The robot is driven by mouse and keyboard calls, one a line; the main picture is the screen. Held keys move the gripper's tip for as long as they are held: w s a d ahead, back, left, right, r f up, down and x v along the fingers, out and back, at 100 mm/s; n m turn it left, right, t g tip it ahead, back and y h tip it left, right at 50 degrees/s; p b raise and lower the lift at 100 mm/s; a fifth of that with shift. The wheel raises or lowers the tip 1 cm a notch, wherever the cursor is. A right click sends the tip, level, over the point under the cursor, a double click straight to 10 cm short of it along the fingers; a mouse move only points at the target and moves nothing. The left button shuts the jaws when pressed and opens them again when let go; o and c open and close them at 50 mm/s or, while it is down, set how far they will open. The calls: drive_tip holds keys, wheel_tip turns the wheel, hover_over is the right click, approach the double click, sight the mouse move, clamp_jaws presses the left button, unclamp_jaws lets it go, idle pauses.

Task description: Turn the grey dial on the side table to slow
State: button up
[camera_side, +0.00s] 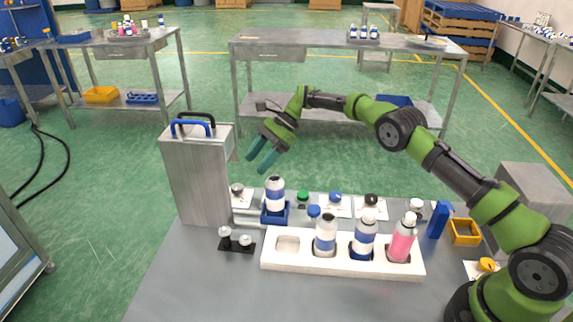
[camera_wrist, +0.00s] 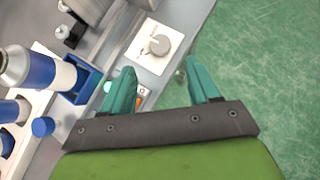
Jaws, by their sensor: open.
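The grey dial (camera_wrist: 158,45) sits on a square white plate near the table edge in the wrist view. It has a raised bar across its top; any marks on the plate are too small to read. It also shows in the side view (camera_side: 237,189), beside the steel box. My gripper (camera_side: 258,163) is open and empty, its teal fingers pointing down and left above the table's far edge. In the wrist view the open fingers (camera_wrist: 160,68) lie either side of the dial in the picture, with the dial beyond them and apart from them.
A tall steel box (camera_side: 197,180) with blue and black handles stands left of the dial. A bottle in a blue holder (camera_side: 274,213) stands right of it. A white rack (camera_side: 340,270) holds several bottles in front. More knobs, including a black one (camera_side: 371,199), line the back.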

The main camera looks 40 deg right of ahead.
drive_tip(key=v, duration=0.9)
drive_tip(key=shift+d+r, duration=0.1)
drive_tip(key=shift+r, duration=0.05)
drive_tip(key=s+a+r, duration=0.2)
drive_tip(key=a+r, duration=0.2)
drive_tip(key=r, duration=0.1)
drive_tip(key=m+t+h, duration=0.1)
drive_tip(key=m+t, duration=0.3)
drive_tip(key=m, duration=0.1)
approach(238, 187)
drive_tip(key=x, duration=0.7)
drive_tip(key=shift+w+a+f, duration=0.25)
drive_tip(key=shift+c, duration=0.2)
